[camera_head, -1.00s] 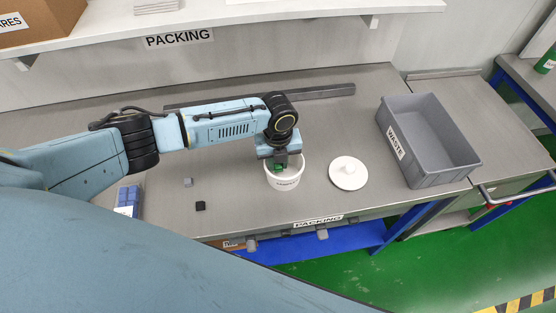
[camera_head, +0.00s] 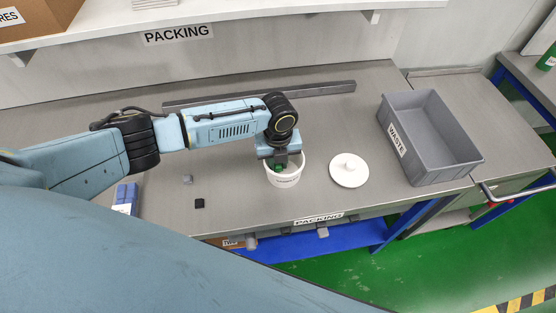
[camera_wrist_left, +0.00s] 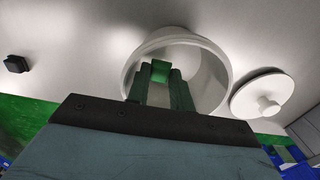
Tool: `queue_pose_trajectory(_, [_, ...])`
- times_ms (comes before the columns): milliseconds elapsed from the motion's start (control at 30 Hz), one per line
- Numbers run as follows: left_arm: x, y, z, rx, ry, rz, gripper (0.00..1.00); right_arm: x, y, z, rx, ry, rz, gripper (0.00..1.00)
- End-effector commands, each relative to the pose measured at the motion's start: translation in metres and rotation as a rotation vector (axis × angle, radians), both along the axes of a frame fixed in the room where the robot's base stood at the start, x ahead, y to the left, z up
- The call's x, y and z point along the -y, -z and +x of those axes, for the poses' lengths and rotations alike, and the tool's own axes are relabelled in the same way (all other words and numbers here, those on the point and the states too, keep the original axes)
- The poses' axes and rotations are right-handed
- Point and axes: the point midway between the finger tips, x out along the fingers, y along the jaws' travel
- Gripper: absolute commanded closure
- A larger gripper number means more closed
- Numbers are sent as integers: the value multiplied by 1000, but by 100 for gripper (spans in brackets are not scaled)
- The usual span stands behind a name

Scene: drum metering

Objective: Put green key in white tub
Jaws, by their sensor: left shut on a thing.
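The white tub (camera_head: 288,179) stands open on the steel bench, and it also shows in the left wrist view (camera_wrist_left: 215,62). My left gripper (camera_head: 281,164) points down at the tub's mouth. In the left wrist view my left gripper (camera_wrist_left: 160,82) is shut on the green key (camera_wrist_left: 160,70), which shows as a small green block between the fingertips, over the tub's opening. The green key (camera_head: 279,168) is small and partly hidden in the head view. I cannot tell how deep it sits. My right gripper is not in view.
A white lid with a knob (camera_head: 349,171) lies right of the tub. A grey WASTE bin (camera_head: 447,166) stands further right. A grey cube (camera_head: 188,179), a black cube (camera_head: 199,203) and a blue box (camera_head: 126,194) lie left of the tub. A shelf (camera_head: 240,17) overhangs the back.

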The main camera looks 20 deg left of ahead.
Motion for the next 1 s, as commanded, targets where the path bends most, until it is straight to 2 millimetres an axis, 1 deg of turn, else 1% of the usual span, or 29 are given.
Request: queue_pose_trajectory(1000, [0,16,0,0,0,0,99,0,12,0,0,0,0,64])
